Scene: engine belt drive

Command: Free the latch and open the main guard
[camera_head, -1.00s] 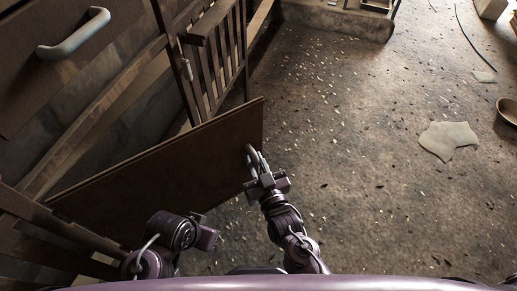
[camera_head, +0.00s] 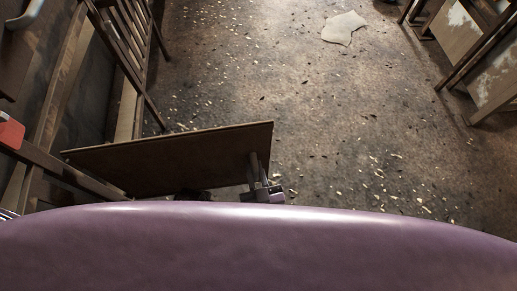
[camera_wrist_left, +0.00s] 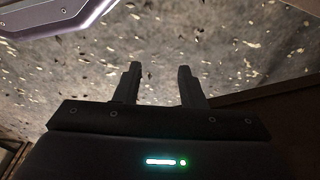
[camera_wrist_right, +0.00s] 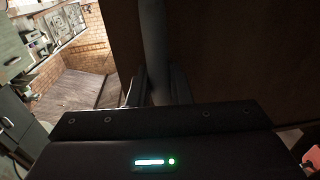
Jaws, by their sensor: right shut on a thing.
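The main guard looks like a brown flat panel (camera_head: 170,160), standing out from the frame at the left into the room. My right gripper (camera_head: 256,174) is at the panel's free right end. In the right wrist view its fingers (camera_wrist_right: 155,92) are shut on the guard's grey bar handle (camera_wrist_right: 153,45), with the dark panel (camera_wrist_right: 215,50) behind. My left gripper is hidden in the head view behind my body. In the left wrist view its fingers (camera_wrist_left: 156,85) are apart, with nothing between them and the floor beyond. I cannot make out a latch for certain.
A wooden frame with slats (camera_head: 125,45) stands at the left. A red part (camera_head: 11,132) sits on a rail at the left edge. Chip-strewn floor (camera_head: 350,140) lies open to the right, with a pale scrap (camera_head: 344,28). Worn panels (camera_head: 480,60) stand at far right.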

